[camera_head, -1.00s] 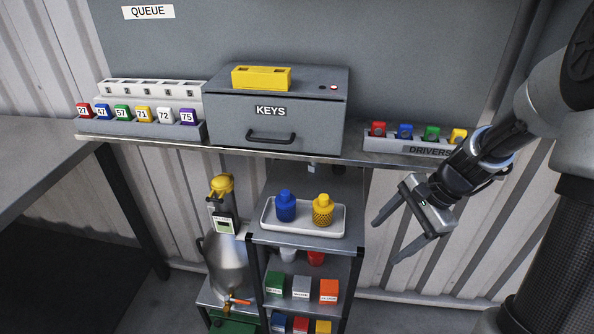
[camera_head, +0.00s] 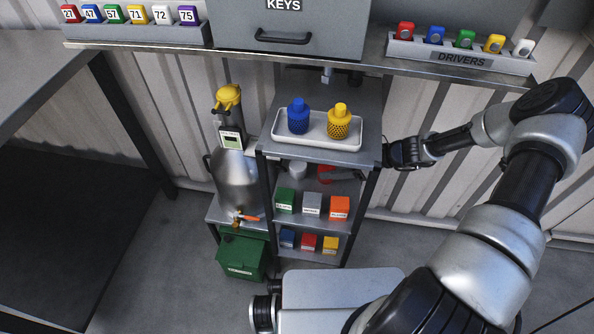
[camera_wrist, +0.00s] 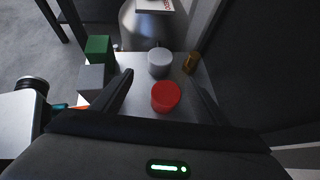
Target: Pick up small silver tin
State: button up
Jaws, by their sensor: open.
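The small silver tin (camera_wrist: 159,62) is a short, pale grey round tin on the upper inner shelf of the rack. In the head view it (camera_head: 297,169) stands under the rack's top. A red tin (camera_wrist: 165,96) stands nearer to me in the wrist view, and only part of it (camera_head: 324,174) shows in the head view. My gripper (camera_wrist: 161,82) is open and empty, reaching into the shelf from the right side. Its fingers lie either side of the red tin in the wrist view, with the silver tin beyond, between the fingertip directions.
A small brass-coloured item (camera_wrist: 191,63) stands right of the silver tin. Green (camera_head: 285,201), grey (camera_head: 312,205) and orange (camera_head: 339,208) boxes line the shelf front. The rack top bears a tray (camera_head: 281,133) with blue and yellow bottles. A metal tank (camera_head: 233,181) stands at left.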

aim_at(303, 166)
jog(key=b+x, duration=0.2)
jog(key=x, duration=1)
jog(key=shift+a+f+b, duration=0.15)
jog(key=shift+b, duration=0.25)
jog(key=shift+c, duration=0.4)
jog(key=c, duration=1.1)
